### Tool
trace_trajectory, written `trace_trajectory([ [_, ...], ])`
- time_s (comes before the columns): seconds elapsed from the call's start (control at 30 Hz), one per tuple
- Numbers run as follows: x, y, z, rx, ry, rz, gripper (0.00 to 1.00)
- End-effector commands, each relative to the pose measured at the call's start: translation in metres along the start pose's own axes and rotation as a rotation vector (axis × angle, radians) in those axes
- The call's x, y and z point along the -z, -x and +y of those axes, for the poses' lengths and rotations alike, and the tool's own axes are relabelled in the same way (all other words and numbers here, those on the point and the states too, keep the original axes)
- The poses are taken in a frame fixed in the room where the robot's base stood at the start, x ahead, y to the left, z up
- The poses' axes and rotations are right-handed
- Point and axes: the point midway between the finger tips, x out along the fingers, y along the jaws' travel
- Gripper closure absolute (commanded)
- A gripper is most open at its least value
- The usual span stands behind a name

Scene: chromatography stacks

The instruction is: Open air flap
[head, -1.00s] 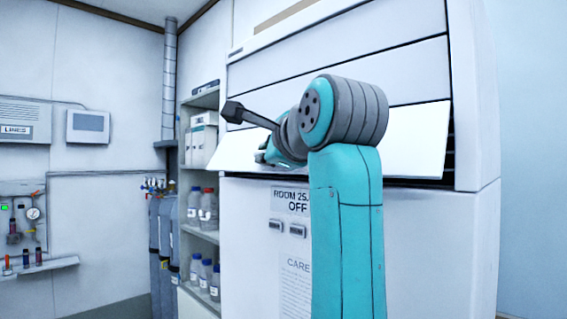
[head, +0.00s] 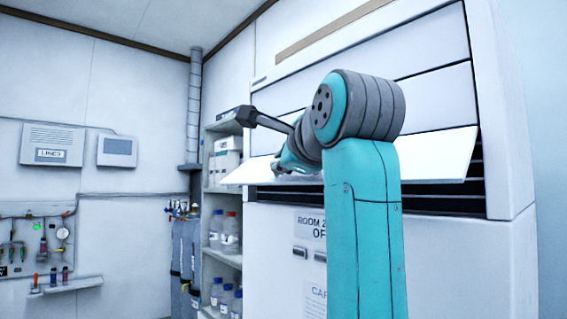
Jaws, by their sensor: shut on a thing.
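The air flap (head: 436,157) is the white lowest panel on the front of the large white cabinet (head: 504,238) in the head view. It is tilted outward, its lower edge standing away from the cabinet, with dark slots showing under it. My gripper (head: 283,168) is at the flap's lower edge, left of the middle, shut on it. My teal and grey arm hides the middle of the flap, and the fingertips are small and partly hidden.
Shelves with bottles (head: 230,232) stand just left of the cabinet. Gas cylinders (head: 187,250) stand beyond them. A wall panel with a gauge (head: 62,234) is at the far left. Two closed panels (head: 428,96) lie above the flap.

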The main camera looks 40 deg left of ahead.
Motion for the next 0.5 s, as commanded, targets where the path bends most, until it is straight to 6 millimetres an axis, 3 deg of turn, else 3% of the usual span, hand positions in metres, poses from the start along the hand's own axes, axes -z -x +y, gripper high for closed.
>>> trace_trajectory([
  [0.17,0.0019,0.0003,-0.0014,0.004,0.0,0.004,1.0],
  [0.2,0.002,0.0003,-0.0014,0.004,0.0,0.004,0.81],
  [0.23,0.0019,0.0003,-0.0013,0.004,0.0,0.004,0.77],
  [0.5,0.0013,0.0001,-0.0004,0.002,0.0,0.003,0.77],
])
